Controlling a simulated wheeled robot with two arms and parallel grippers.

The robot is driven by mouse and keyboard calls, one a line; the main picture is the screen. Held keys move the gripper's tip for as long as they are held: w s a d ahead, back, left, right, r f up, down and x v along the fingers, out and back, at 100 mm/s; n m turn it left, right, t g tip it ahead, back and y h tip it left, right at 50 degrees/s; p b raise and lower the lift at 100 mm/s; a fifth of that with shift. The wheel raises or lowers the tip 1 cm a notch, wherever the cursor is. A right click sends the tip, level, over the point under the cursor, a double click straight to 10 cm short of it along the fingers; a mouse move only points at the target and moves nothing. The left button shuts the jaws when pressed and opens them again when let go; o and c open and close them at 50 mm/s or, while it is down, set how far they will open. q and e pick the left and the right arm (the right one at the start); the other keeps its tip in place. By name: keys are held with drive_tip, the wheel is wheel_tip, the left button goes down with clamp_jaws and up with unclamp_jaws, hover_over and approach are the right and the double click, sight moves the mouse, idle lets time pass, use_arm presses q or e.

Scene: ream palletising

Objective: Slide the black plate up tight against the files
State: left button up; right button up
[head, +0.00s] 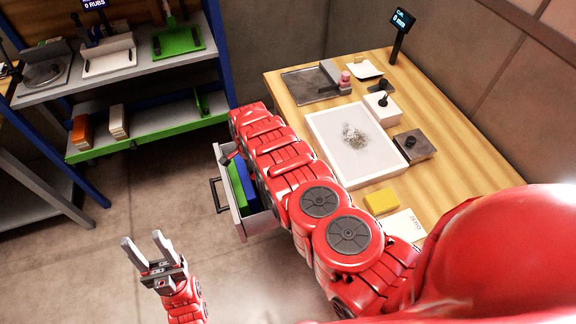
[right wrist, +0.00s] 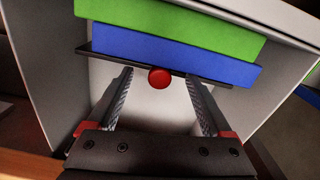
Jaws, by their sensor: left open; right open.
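The open drawer (head: 232,212) holds a green file (head: 237,184) and a blue file (head: 248,183). In the right wrist view the green file (right wrist: 170,22) lies beyond the blue file (right wrist: 170,53). The black plate (right wrist: 93,49) shows as a thin dark edge along the blue file's near side; I cannot tell if they touch. A red knob (right wrist: 159,78) stands at its middle. My right gripper (right wrist: 158,84) is open, its fingertips on either side of the knob, with no grip visible. In the head view my right arm hides most of it. My left gripper (head: 143,246) is open and empty.
A shelf rack (head: 140,140) stands at the left. The floor (head: 85,265) around my left gripper is clear.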

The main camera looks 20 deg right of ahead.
drive_tip(key=shift+a+r, duration=0.15)
wheel_tip(320, 180, up, 7)
drive_tip(key=p, duration=0.5)
drive_tip(key=shift+f, duration=0.2)
